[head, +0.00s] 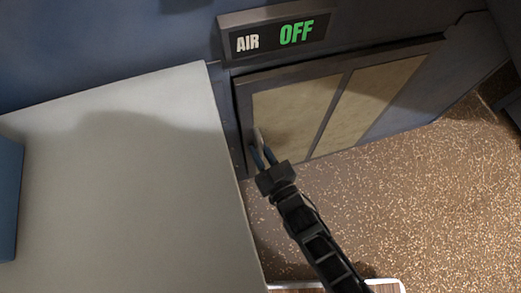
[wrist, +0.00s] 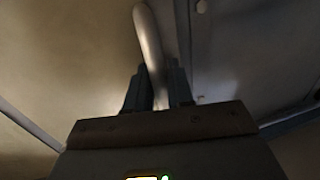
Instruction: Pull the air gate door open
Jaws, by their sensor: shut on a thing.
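The air gate door (head: 290,112) is a dark-framed door with two tan panels, under a sign (head: 276,38) reading "AIR OFF" in white and green. It looks shut, or nearly so, in its frame. A pale metal handle (head: 259,136) stands on the door's left side. My gripper (head: 263,156) is shut on this handle. In the wrist view the handle (wrist: 149,48) rises as a rounded bar from between my two dark fingers (wrist: 158,88). The lower part of the handle is hidden by my gripper.
A large pale grey block or counter (head: 120,170) fills the left side, close beside the door's left edge. A blue object (head: 9,195) shows at the far left. The speckled brown floor (head: 400,190) in front and to the right of the door is clear.

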